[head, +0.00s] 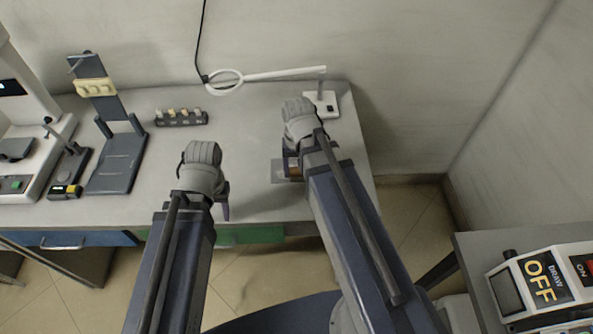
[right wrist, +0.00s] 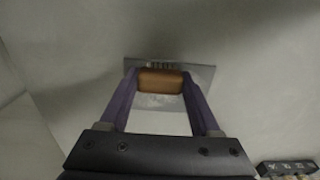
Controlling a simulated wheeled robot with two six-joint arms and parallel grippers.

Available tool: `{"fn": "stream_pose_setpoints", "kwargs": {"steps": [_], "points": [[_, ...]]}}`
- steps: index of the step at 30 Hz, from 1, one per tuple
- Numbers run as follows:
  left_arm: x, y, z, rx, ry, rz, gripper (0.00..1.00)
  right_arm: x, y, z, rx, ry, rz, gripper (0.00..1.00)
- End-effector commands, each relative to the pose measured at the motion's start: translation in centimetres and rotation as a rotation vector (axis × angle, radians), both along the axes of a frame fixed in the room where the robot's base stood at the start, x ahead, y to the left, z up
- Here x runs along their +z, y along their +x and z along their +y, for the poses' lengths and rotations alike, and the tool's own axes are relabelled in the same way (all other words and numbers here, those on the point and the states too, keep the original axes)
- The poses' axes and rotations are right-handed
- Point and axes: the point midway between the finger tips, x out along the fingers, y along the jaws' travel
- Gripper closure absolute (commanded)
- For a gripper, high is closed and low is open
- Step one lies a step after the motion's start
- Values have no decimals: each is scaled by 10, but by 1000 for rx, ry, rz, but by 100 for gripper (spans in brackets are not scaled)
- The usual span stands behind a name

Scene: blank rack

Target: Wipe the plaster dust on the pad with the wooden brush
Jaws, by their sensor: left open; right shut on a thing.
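My right gripper (right wrist: 160,88) is shut on the wooden brush (right wrist: 161,80), a brown block held between its two purple fingers. The brush is over the grey pad (right wrist: 203,73), with bristles showing at its far side. Whether the bristles touch the pad is hard to tell. Pale plaster dust (right wrist: 160,102) shows on the pad on the near side of the brush. In the head view the pad (head: 279,172) lies on the table, mostly hidden by my right arm. My left gripper (head: 223,205) is open and empty over the table's front edge, left of the pad.
A ring lamp (head: 226,82) reaches across the back of the table (head: 253,120) from its base (head: 322,104). A small rack (head: 181,118) with several pieces, a dark stand (head: 116,160) and a white machine (head: 35,110) stand to the left. A control box (head: 540,284) is at the lower right.

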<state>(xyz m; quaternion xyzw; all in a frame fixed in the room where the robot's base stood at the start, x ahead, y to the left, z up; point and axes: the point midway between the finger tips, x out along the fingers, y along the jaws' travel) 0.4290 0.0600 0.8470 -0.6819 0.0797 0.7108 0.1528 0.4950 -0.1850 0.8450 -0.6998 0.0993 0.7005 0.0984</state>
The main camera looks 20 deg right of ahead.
Motion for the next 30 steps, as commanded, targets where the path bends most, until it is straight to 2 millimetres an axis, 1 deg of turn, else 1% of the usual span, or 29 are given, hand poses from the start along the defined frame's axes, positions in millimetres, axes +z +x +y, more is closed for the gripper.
{"fn": "stream_pose_setpoints", "kwargs": {"steps": [1, 9, 20, 30], "points": [[0, 0, 0, 0, 0, 0, 50, 0, 7, -2, -1, -1, -3, 81], [1, 0, 0, 0, 0, 0, 50, 1, 29, -7, 0, 0, -3, 81], [1, 0, 0, 0, 0, 0, 50, 1, 36, -9, 0, 0, -2, 81], [0, 0, 0, 0, 0, 0, 50, 0, 62, -17, 0, 0, -2, 81]]}}
